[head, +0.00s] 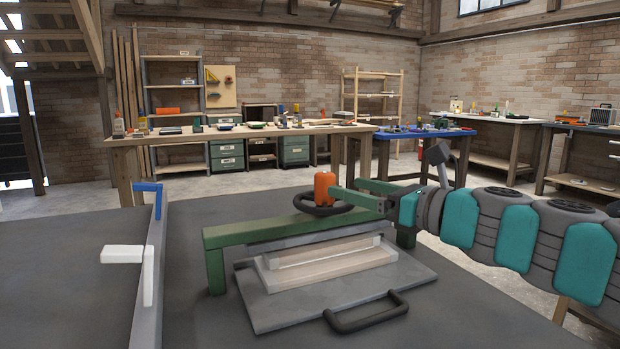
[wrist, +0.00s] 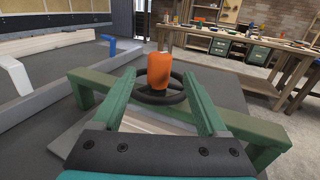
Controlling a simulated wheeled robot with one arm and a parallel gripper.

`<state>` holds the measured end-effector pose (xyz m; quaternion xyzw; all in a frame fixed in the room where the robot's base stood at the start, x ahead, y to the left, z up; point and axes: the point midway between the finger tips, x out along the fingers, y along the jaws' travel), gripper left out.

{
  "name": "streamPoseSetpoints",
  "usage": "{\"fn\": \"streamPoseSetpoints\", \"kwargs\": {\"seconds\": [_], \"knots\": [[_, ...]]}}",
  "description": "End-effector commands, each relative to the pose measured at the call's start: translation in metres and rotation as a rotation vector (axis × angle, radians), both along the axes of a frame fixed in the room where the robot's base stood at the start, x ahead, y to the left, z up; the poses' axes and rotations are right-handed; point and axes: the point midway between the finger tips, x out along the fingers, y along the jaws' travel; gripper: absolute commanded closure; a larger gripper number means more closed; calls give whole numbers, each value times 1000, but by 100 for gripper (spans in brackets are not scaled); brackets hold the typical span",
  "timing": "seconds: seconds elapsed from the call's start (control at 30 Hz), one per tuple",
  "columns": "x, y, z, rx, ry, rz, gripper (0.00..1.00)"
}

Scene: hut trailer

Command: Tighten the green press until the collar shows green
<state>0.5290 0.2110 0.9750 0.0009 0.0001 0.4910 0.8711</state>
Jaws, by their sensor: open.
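The green press (head: 260,230) stands on the dark bench, with a green beam across its top and a grey base plate (head: 350,292) with a black handle. A black handwheel (head: 308,208) with an upright orange knob (head: 325,187) sits above the beam; both also show in the wrist view, the wheel (wrist: 150,97) and the knob (wrist: 159,65). My gripper (head: 345,197) is level with the knob, coming from the right. In the wrist view, its two green fingers (wrist: 162,90) are apart, one on each side of the knob. I cannot tell whether they touch it. No collar colour is discernible.
A grey rail with a blue lever (head: 155,190) and a white lever (head: 125,254) runs along the bench left of the press. Workbenches (head: 225,138) with tools and shelves stand farther back. Bare bench top lies in front of the press.

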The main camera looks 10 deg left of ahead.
Motion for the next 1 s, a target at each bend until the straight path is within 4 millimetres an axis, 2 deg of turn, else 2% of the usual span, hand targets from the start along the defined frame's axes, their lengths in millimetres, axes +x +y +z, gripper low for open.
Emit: {"fn": "streamPoseSetpoints", "kwargs": {"seconds": [0.53,0.7,1.0], "knots": [[32,55,-1,-3,-1,2,24],[37,63,0,-2,-1,3,24],[38,64,0,-2,-1,1,24]]}}
